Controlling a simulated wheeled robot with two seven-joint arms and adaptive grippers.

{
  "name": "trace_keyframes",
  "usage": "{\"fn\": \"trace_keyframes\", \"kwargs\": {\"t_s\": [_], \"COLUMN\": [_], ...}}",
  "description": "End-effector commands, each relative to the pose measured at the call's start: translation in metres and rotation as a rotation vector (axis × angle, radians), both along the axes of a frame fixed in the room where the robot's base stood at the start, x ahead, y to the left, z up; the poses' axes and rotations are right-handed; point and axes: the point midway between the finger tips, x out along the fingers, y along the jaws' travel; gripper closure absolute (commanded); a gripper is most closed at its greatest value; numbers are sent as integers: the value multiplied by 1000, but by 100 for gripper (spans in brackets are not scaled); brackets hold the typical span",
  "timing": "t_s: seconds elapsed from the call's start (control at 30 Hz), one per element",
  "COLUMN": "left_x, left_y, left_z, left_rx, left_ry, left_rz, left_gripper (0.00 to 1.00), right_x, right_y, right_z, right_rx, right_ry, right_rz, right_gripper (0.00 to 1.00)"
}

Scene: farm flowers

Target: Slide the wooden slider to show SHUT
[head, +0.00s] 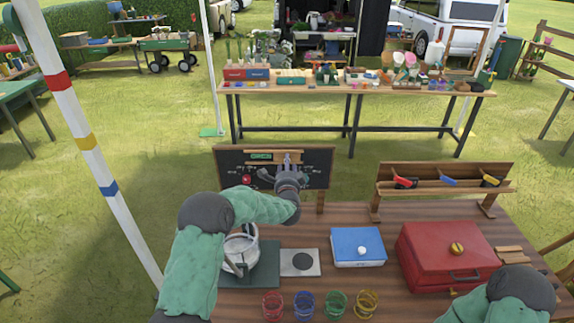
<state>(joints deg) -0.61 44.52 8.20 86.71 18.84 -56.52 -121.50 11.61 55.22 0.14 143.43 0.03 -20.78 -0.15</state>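A dark chalkboard (232,177) in a wooden frame stands at the back left of the wooden table. Near its top is the wooden slider (278,153), with a green label (261,156) at its left part. The label looks like OPEN, but the letters are small. My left gripper (286,168) reaches up in front of the board, at the slider's right part, and hides some of it. Whether it touches the slider, and whether its fingers are open or shut, I cannot tell. My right arm is at the lower right; its gripper is out of view.
A red knob (246,180) is on the board's left. On the table are a metal watering can (241,250), a blue box (357,247), a red case (447,257) and several coloured rings along the front. A wooden rack (445,178) stands at the back right.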

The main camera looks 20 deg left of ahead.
Motion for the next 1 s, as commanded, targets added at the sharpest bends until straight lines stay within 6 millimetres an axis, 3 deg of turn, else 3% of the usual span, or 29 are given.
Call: {"fn": "trace_keyframes", "kwargs": {"t_s": [0.2, 0.5, 0.67, 0.87, 1.0], "left_x": [14, 15, 15, 15, 11], "left_y": [4, 5, 5, 5, 22], "left_z": [0, 0, 0, 0, 0], "left_rx": [0, 0, 0, 0, 1], "left_ry": [0, 0, 0, 0, 0], "left_rz": [0, 1, 0, 1, 4], "left_gripper": [54, 54, 99, 100, 100], "right_x": [0, 0, 0, 0, 0], "right_y": [0, 0, 0, 0, 0], "right_z": [-1, -1, -1, -1, -3], "right_rx": [0, 0, 0, 0, 0], "right_ry": [0, 0, 0, 0, 0], "right_rz": [0, 0, 0, 0, 0], "right_gripper": [60, 60, 60, 60, 60]}}
